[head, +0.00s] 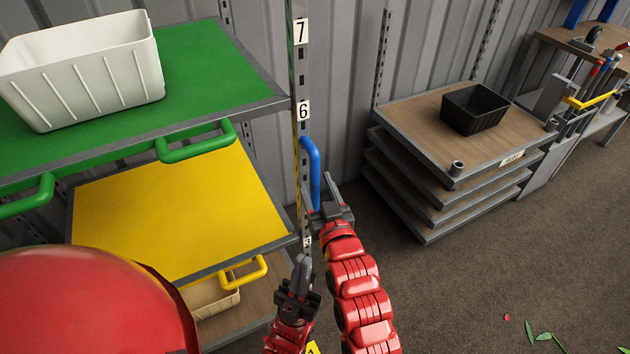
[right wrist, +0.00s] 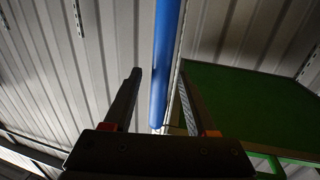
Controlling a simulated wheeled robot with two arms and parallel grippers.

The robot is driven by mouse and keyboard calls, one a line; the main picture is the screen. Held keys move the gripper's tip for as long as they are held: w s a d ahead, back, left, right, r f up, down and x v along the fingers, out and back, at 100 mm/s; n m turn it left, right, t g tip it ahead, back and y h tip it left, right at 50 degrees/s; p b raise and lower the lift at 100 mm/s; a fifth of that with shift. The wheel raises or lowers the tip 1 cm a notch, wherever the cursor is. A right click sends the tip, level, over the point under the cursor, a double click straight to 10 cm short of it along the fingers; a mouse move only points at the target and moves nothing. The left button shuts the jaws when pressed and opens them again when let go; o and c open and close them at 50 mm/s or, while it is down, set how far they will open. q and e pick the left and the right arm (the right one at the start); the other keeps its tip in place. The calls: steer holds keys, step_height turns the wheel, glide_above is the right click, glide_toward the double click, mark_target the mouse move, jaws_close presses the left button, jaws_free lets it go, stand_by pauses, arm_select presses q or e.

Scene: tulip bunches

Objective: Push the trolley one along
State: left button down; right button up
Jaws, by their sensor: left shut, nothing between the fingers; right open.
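A shelf unit with a green shelf (head: 205,62) and a yellow shelf (head: 180,215) fills the left of the head view. I cannot tell which thing is the trolley. An upright post (head: 300,70) with number labels stands at its right edge, with a blue handle (head: 312,160) beside it. My right gripper (head: 316,187) is open at the handle's lower end. In the right wrist view the blue bar (right wrist: 167,50) shows between its fingers; I cannot tell whether they touch it. My left gripper (head: 302,268) is shut and empty, below the right one, near the yellow handle (head: 247,275).
A white bin (head: 85,75) sits on the green shelf, which has green handles (head: 197,143). A stacked wooden-top unit (head: 420,110) with a black crate (head: 474,108) stands right. A tool bench (head: 590,40) is farther right. The carpet between (head: 450,290) is mostly clear, with scattered leaves (head: 545,336).

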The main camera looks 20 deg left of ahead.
steer(key=p+v, duration=0.7)
steer(key=v, duration=0.9)
steer(key=shift+s, duration=0.15)
steer(key=shift+d, duration=0.1)
